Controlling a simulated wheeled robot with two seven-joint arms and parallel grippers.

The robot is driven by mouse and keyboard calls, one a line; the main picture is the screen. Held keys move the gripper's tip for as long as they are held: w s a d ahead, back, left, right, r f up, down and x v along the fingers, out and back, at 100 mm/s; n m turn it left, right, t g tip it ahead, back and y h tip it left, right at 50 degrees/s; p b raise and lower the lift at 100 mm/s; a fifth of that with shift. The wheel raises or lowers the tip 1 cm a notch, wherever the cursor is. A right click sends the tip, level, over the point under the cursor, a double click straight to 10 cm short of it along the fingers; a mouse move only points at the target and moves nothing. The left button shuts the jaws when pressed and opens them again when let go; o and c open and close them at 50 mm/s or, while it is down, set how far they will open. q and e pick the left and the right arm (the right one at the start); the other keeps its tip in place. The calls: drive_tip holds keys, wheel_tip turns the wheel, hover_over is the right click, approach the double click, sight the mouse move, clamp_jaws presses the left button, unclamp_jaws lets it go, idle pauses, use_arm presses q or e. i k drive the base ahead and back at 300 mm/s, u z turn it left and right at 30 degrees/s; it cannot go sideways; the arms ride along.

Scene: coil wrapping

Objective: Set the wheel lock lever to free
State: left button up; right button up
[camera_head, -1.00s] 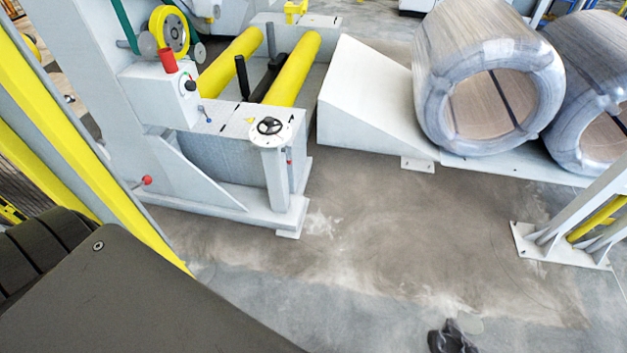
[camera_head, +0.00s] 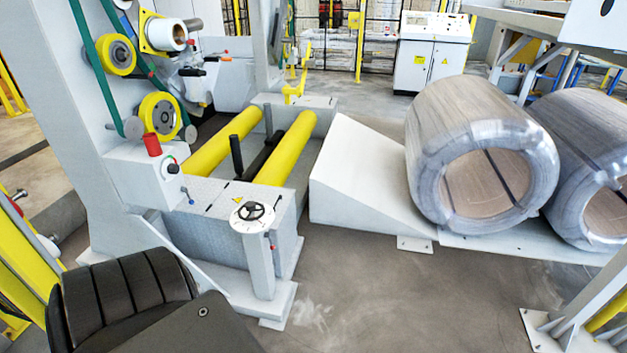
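A black handwheel (camera_head: 252,212) with a white dial plate under it sits on top of a light grey post at the front corner of the wrapping machine. Neither of my grippers is in view. Only dark parts of my own body show at the lower left, apart from the handwheel.
Behind the handwheel are two yellow rollers (camera_head: 288,150) and a control box (camera_head: 150,172) with a red knob. A white ramp (camera_head: 355,185) and large wrapped coils (camera_head: 480,160) stand to the right. Bare floor (camera_head: 390,290) lies in front.

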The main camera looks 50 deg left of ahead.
sight(268, 234)
drive_tip(key=z, duration=0.25)
drive_tip(key=i, duration=1.05)
drive_tip(key=u, duration=0.75)
drive_tip(key=i, duration=0.6)
drive_tip(key=u, duration=0.95)
drive_tip(key=i, duration=0.25)
drive_tip(key=u, duration=0.25)
